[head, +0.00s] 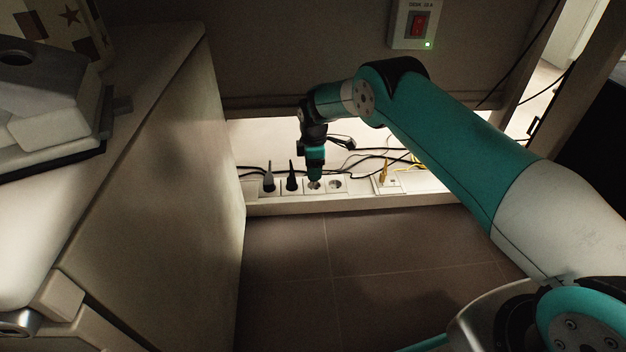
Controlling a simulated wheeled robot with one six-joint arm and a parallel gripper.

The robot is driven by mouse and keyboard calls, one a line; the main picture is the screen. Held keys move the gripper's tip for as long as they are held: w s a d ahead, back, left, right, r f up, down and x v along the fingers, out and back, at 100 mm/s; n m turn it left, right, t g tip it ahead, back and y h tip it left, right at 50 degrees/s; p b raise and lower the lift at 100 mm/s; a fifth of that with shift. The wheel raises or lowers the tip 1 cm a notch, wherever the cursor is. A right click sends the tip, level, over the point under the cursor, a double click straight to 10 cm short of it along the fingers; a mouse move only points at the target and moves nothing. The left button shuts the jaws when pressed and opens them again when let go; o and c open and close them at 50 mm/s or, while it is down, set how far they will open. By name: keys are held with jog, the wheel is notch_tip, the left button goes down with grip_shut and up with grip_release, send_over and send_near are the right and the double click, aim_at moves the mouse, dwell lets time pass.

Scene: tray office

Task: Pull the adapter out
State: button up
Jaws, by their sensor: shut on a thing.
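A white socket strip (325,200) runs along the low ledge under the desk. My gripper (315,172) points down over its third socket from the left and is shut on the adapter, which is mostly hidden between the fingers. The fingertips are right at the socket face. I cannot tell whether the adapter is still seated in the socket. Two dark plugs stand in the sockets to the left, a grey-black one (269,180) and a black one (292,179). The socket to the right (335,184) is empty.
A yellow cable plug (384,172) sits in a separate outlet to the right. Dark cables (372,153) lie behind the strip. A cabinet side (165,190) closes off the left. The tiled floor (350,270) in front is clear.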

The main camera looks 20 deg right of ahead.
jog(key=shift+r+p, duration=0.35)
jog(key=shift+r, duration=0.25)
jog(key=shift+r+p, duration=1.2)
jog(key=shift+r, duration=0.3)
